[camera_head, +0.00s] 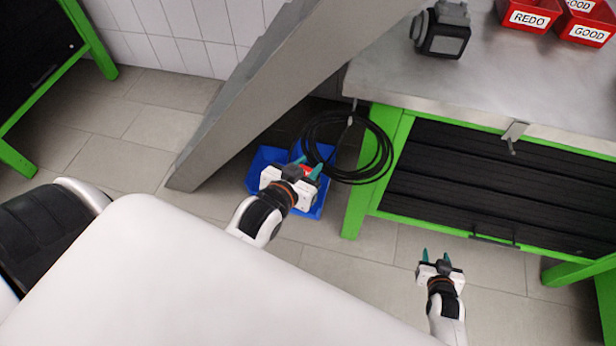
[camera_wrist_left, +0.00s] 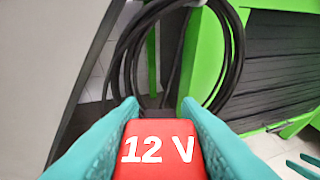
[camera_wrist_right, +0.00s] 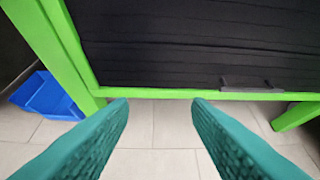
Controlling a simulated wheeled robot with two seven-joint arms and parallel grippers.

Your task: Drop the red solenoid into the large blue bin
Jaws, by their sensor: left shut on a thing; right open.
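The red solenoid (camera_wrist_left: 160,150), marked "12 V", is between the teal fingers of my left gripper (camera_wrist_left: 160,120), which is shut on it. In the head view the left gripper (camera_head: 309,168) and a bit of the red solenoid (camera_head: 305,171) show above the large blue bin (camera_head: 262,158), which stands on the floor. The gripper and arm hide much of the bin. In the right wrist view the blue bin (camera_wrist_right: 48,98) shows at the left. My right gripper (camera_head: 437,257) is open and empty in front of the green-framed bench.
A coil of black cable (camera_head: 375,150) hangs from the bench beside the bin. A grey slanted beam (camera_head: 270,95) rises left of the bin. A green bench leg (camera_head: 358,200) stands right of it. Red boxes (camera_head: 530,17) and a dark device (camera_head: 442,32) sit on the bench top.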

